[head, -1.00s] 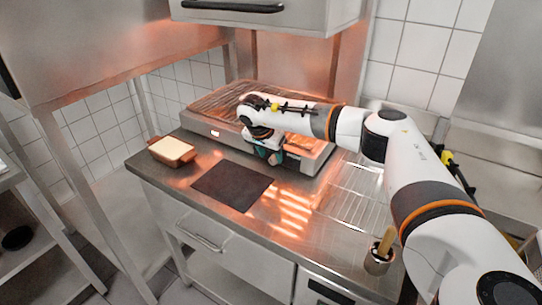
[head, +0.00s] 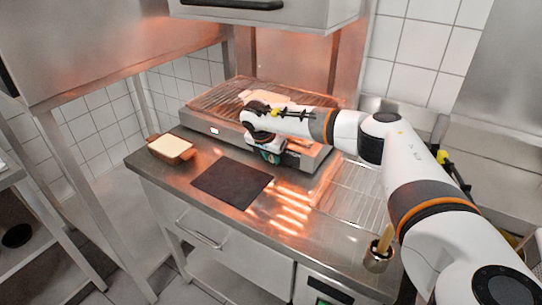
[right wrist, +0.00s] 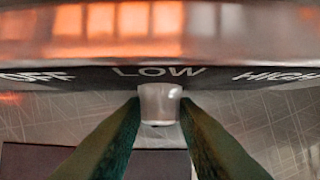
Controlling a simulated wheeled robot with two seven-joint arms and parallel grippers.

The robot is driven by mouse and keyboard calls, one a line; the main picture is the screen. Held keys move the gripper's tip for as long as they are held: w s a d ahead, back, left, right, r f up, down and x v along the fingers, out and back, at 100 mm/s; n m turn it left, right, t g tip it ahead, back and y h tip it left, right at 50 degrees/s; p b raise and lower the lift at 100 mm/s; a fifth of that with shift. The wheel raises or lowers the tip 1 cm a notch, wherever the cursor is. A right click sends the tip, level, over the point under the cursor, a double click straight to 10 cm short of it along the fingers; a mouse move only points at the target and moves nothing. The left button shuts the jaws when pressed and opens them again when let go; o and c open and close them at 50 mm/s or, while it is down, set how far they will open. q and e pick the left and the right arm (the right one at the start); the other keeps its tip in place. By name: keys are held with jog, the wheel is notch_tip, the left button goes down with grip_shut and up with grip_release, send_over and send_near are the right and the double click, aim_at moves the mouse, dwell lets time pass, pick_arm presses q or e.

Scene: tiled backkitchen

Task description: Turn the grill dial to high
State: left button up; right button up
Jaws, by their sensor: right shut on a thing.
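The grill (head: 205,122) stands at the back of the steel counter, with a ribbed top and a low front panel. Its front lip in the right wrist view carries the printed labels OFF, LOW and HIGH, from left to right. The small pale grill dial (right wrist: 160,98) sits just below LOW, at the middle of that view. My right gripper (right wrist: 160,108) has its green fingers on both sides of the dial, shut on it. In the head view my right gripper (head: 270,156) is at the grill's front, and my wrist hides the dial. My left gripper is not in view.
A brown dish with pale contents (head: 170,148) stands at the counter's left. A dark mat (head: 232,184) lies in front of the grill. A wire rack (head: 352,194) and a metal pot with a wooden handle (head: 378,257) are on the right.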

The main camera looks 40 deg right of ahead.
jog(key=shift+s+t, duration=0.1)
jog(key=shift+t, duration=0.2)
jog(key=shift+d+b, duration=0.1)
jog(key=shift+b, duration=0.25)
jog(key=shift+s+f+t+y+b, duration=0.2)
jog(key=shift+t+y+b, duration=0.2)
jog(key=shift+t+b, duration=0.35)
jog(key=t+b, duration=0.1)
jog(key=b, duration=0.1)
jog(key=m+t+y+b, duration=0.1)
jog(key=t+b, duration=0.1)
jog(key=b, duration=0.1)
jog(key=shift+s+d+f, duration=0.15)
jog(key=shift+f, duration=0.05)
jog(key=shift+r+t+b, duration=0.25)
jog(key=shift+t+b, duration=0.3)
jog(key=shift+b, duration=0.5)
jog(key=o, duration=1)
jog(key=b+v, duration=0.1)
jog(key=v, duration=1.1)
jog(key=shift+d, duration=0.15)
